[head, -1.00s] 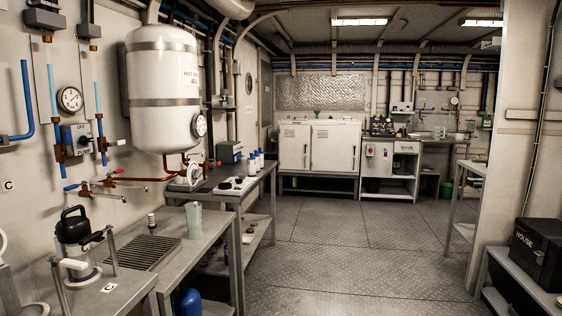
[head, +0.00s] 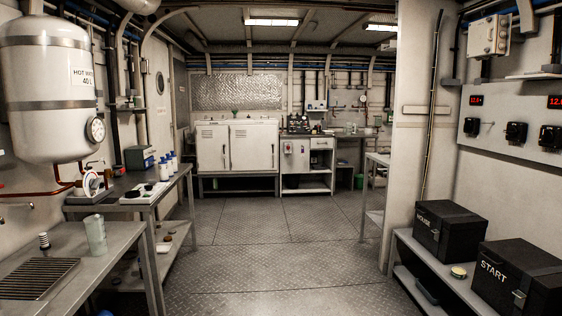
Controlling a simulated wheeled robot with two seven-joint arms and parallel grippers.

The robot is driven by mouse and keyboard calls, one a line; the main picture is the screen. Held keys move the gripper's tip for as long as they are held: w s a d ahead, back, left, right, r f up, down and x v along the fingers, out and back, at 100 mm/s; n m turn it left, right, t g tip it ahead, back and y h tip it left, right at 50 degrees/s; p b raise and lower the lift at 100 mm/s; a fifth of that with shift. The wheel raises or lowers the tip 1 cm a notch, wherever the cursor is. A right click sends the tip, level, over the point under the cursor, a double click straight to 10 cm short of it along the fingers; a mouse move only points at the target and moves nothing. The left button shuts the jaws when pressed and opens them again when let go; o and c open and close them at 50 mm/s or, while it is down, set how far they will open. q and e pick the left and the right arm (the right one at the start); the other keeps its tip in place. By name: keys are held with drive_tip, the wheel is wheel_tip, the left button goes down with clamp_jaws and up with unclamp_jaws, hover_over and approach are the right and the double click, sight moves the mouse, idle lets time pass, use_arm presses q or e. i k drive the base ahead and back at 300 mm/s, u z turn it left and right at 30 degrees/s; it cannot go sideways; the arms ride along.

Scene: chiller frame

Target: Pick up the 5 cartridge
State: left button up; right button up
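No cartridge marked 5 can be made out. Several small white bottles with blue tops (head: 168,166) stand on the far bench along the left wall, too small for any number to be read. A small dark-and-white ribbed cylinder (head: 44,241) stands on the near left bench beside a pale translucent cup (head: 95,235). I cannot tell whether any of these is a cartridge. Neither of my grippers shows in the head view.
The near left bench (head: 120,236) has a dark drain grille. A white tank (head: 45,120) hangs above. Black boxes marked HOUSE (head: 450,233) and START (head: 520,281) sit on the right shelf. White cabinets (head: 237,148) stand at the back. The middle floor (head: 280,235) is clear.

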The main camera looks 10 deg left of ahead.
sight(174, 157)
drive_tip(key=z, duration=0.25)
drive_tip(key=i, duration=6.05)
drive_tip(key=u, duration=3.2)
